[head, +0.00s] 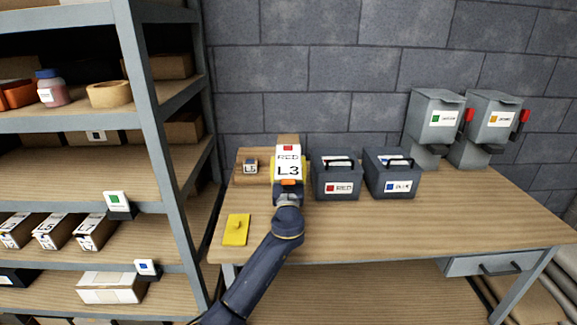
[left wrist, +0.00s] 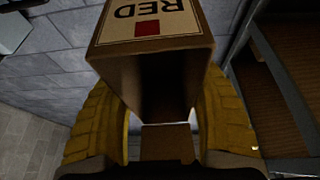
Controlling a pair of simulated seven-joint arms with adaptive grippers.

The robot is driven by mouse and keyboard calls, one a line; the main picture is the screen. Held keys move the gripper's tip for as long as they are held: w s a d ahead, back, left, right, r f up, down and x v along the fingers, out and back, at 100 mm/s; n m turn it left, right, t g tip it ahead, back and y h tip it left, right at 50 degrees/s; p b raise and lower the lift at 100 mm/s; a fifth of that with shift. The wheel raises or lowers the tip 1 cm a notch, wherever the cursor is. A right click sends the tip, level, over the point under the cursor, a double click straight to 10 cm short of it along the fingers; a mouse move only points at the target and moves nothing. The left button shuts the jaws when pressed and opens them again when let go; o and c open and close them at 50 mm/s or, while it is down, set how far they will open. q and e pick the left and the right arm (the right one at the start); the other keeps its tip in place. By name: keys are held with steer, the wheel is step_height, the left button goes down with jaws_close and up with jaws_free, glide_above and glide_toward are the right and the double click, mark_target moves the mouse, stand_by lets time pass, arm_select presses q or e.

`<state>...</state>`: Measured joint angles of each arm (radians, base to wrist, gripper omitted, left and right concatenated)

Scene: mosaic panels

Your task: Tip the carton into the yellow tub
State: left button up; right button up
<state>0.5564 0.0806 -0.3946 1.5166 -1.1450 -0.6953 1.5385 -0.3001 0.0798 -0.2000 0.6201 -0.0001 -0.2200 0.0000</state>
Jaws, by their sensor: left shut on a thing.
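My left gripper (head: 288,184) is shut on a brown carton (head: 289,162) with a white label reading RED and L3 and a red square. It holds the carton over the back left of the workbench. In the left wrist view the carton (left wrist: 150,48) sits between the two yellow ribbed fingers of the gripper (left wrist: 160,125), and a dark opening in it faces the camera. I cannot make out a yellow tub; the carton and arm hide part of the bench. A flat yellow piece with a knob (head: 236,230) lies near the bench's front left. My right gripper is not in view.
Two dark grey tubs with handles, one red-labelled (head: 337,177) and one blue-labelled (head: 392,175), stand right of the carton. A small L3 box (head: 251,167) is to its left. Two grey dispensers (head: 436,120) stand at the back right. The bench's front right (head: 440,225) is clear.

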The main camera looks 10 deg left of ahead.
arm_select(q)
steer(key=shift+w+a+r+g+h, duration=0.2)
steer(key=shift+w+g, duration=0.4)
steer(key=shift+g, duration=0.25)
steer(key=shift+w+a+r+g+h, duration=0.1)
steer(key=shift+w+g+h, duration=0.1)
steer(key=shift+w+g, duration=0.5)
steer(key=shift+w+a+f+g+h, duration=0.2)
steer(key=shift+w+g+h, duration=0.5)
steer(key=shift+g, duration=1.65)
steer(key=shift+w+a+f+g+h, duration=0.3)
steer(key=shift+w+g, duration=0.7)
steer(key=shift+g, duration=1.35)
steer(key=shift+w+a+f+g+h, duration=0.1)
steer(key=shift+w+g+h, duration=0.65)
steer(key=shift+g, duration=1.6)
steer(key=shift+w+d, duration=0.1)
